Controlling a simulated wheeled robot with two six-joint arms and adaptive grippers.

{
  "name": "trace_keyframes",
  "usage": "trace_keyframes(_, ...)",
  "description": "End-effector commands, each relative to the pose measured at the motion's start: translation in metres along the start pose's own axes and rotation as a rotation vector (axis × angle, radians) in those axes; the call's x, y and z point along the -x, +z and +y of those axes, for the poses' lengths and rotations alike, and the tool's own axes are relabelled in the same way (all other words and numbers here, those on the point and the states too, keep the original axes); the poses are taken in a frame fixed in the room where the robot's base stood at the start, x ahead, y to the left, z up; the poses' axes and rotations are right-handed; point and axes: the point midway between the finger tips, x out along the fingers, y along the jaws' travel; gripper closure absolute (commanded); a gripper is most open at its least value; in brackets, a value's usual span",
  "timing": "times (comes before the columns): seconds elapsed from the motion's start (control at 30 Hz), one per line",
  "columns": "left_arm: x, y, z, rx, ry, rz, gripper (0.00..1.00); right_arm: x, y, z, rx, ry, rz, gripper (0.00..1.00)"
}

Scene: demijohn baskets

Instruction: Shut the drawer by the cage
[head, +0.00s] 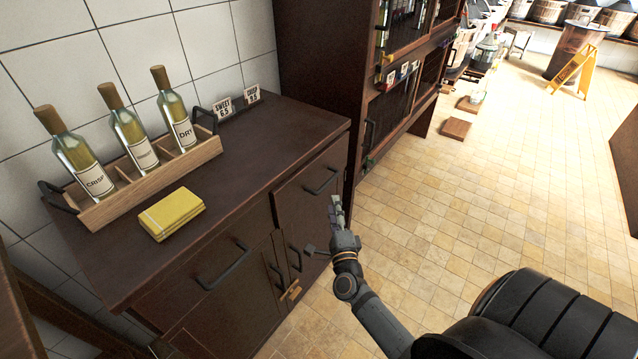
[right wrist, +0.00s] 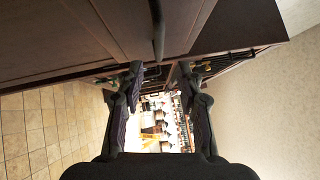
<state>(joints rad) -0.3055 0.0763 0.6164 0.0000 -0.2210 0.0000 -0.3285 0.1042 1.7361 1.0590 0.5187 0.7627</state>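The dark brown sideboard has two drawers side by side. The drawer by the cage (head: 303,188) is the right one, with a dark bar handle (head: 322,182). Its front seems to stand slightly proud, but how far is hard to tell. The cage (head: 384,113), a tall dark cabinet with mesh doors, stands just right of the sideboard. My right gripper (head: 337,204) is in front of this drawer, near its handle. In the right wrist view my right gripper (right wrist: 160,72) has its fingers apart with nothing between them; the handle (right wrist: 157,30) shows above. My left gripper is out of view.
The sideboard top (head: 262,150) holds a wooden tray (head: 165,178) with three bottles, a yellow folded cloth or sponge (head: 171,213) and small label cards (head: 223,107). The left drawer (head: 205,277) is beside it.

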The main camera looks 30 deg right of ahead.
Motion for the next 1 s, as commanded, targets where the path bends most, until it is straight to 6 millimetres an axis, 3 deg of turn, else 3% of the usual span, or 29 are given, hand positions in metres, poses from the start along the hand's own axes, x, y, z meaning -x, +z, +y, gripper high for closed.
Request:
trace_keyframes(0.17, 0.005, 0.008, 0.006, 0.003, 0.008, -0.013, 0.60, -0.037, 0.001, -0.002, 0.004, -0.003, -0.002, 0.64)
trace_keyframes(0.3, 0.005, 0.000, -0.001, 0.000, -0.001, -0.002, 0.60, -0.066, 0.001, -0.001, 0.004, -0.002, -0.002, 0.64)
trace_keyframes(0.5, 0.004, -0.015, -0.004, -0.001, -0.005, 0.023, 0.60, -0.092, 0.001, 0.000, 0.005, 0.000, -0.002, 0.64)
trace_keyframes(0.83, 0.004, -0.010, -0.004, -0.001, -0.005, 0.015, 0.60, -0.097, 0.001, 0.001, 0.006, 0.002, -0.002, 0.64)
trace_keyframes(1.0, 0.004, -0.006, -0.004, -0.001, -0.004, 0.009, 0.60, -0.097, 0.001, 0.001, 0.006, 0.002, -0.002, 0.85)
